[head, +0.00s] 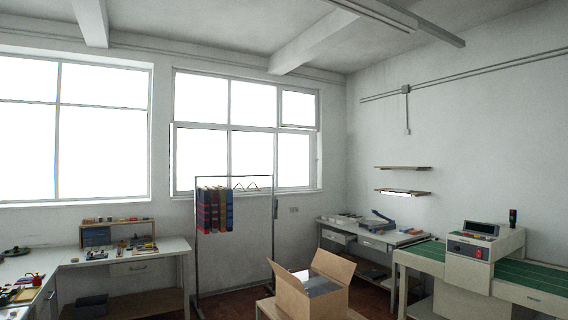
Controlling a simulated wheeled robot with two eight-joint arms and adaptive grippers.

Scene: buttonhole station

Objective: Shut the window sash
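Two large white-framed windows are in the back wall in the head view. The right window (229,127) has upper panes and a lower row of panes. A small separately framed sash (298,109) sits at its upper right. The lower row's frame seems to stand slightly proud of the upper frame. I cannot tell from here which part is open or how far. The left window (57,130) has large panes divided by thin bars. Neither of my grippers is in view.
A garment rack (235,178) with hanging coloured fabrics stands before the right window. An open cardboard box (313,290) is at the front centre. A workbench (145,253) is at left, a side table (368,234) at right, and a green-topped conveyor machine (485,245) at far right.

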